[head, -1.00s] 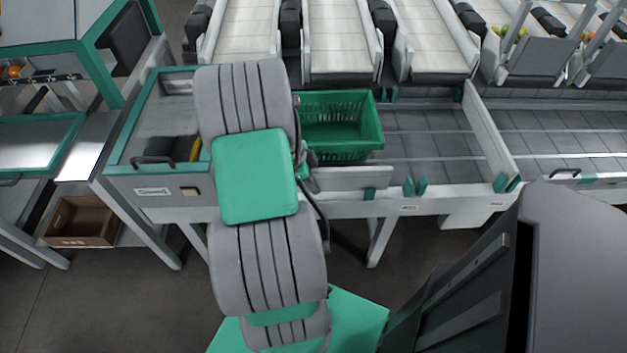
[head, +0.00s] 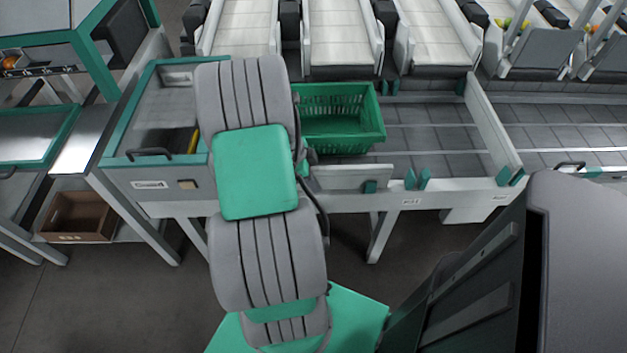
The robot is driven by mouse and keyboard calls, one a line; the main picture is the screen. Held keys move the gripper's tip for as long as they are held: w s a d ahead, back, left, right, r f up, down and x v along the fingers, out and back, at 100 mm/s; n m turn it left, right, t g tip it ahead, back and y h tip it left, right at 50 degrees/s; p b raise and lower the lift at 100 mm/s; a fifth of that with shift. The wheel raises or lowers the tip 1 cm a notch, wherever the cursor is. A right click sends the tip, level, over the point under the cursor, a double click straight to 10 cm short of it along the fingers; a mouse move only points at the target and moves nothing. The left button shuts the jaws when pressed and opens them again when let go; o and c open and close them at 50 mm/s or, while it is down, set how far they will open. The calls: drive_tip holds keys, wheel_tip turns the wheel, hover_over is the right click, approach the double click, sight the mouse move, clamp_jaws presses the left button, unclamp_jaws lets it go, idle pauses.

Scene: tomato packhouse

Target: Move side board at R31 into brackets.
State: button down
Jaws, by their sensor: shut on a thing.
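A pale side board (head: 492,125) stands upright across the grey roller bed, with green brackets (head: 509,177) at its near foot. A second pair of green brackets (head: 417,180) on the front rail, by the R31 label (head: 411,202), stands empty. A low pale panel (head: 345,178) runs along the front edge to their left, close to my arm; I cannot tell whether it is fixed or loose. My arm reaches up over the bench, and its links hide my gripper and anything in it.
A green crate (head: 340,120) sits on the bed right of my arm. A teal-rimmed bay (head: 120,130) with a yellow item (head: 193,141) lies to the left. White conveyors (head: 342,38) stand behind. A brown box (head: 78,217) sits low at left. The bed between crate and side board is clear.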

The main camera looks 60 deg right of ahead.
sight(316, 168)
drive_tip(key=shift+f, duration=0.3)
drive_tip(key=c, duration=1.3)
unclamp_jaws()
drive_tip(key=shift+c, duration=1.4)
drive_tip(key=shift+r+p, duration=2.45)
drive_tip(key=shift+r, duration=1.6)
